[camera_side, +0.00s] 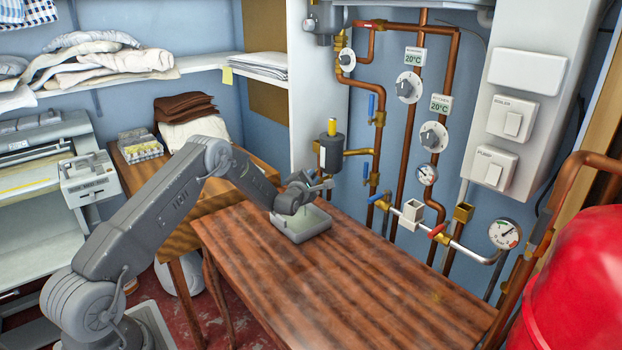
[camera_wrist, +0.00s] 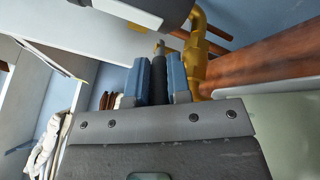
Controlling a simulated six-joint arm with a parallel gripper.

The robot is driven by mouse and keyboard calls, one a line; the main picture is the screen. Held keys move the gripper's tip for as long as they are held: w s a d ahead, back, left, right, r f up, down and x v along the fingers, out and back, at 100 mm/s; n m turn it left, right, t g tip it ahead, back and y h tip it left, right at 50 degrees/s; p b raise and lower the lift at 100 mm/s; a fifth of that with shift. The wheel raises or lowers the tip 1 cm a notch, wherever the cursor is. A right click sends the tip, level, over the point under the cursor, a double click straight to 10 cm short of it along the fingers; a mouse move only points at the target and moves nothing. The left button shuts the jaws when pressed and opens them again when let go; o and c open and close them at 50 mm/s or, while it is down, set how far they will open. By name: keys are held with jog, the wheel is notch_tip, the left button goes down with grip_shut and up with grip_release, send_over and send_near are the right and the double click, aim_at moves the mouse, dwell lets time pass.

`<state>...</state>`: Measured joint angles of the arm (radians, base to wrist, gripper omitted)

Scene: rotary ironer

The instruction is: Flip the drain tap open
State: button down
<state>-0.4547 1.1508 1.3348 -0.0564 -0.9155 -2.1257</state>
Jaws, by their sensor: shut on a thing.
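My gripper (camera_side: 326,184) is at the back edge of the wooden table, just below a dark vessel (camera_side: 332,154) with a yellow top. In the wrist view its two blue fingers (camera_wrist: 157,78) are closed on a slim dark bar (camera_wrist: 159,68), which looks like the drain tap's lever. A brass fitting (camera_wrist: 196,48), apparently the tap's body or pipe, stands right beside the fingers. In the side view my gripper hides the tap, so I cannot tell the lever's angle there.
A pale grey-green tray (camera_side: 302,228) sits on the wooden table (camera_side: 370,285) below my wrist. Copper pipes (camera_side: 405,145), gauges and several levers, including a red one (camera_side: 437,231), are to the right. The table's front is clear. A red tank (camera_side: 578,285) is at right.

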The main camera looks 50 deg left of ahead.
jog(key=shift+h, duration=0.3)
jog(key=shift+s+a+m+t+h, duration=0.1)
jog(key=shift+a+m+t+h, duration=0.25)
jog(key=shift+m+h, duration=0.8)
jog(key=shift+s+a+m+t+h, duration=0.1)
jog(key=shift+a+m+t+h, duration=0.45)
jog(key=shift+h, duration=0.9)
jog(key=shift+s+a+m+t+h, duration=0.1)
jog(key=shift+a+m+t+h, duration=0.1)
jog(key=shift+m+h, duration=1)
jog(key=shift+h, duration=0.5)
jog(key=c, duration=1.4)
grip_release()
jog(key=shift+o, duration=0.2)
jog(key=s, duration=1.3)
jog(key=shift+s, duration=0.4)
jog(key=shift+a, duration=0.1)
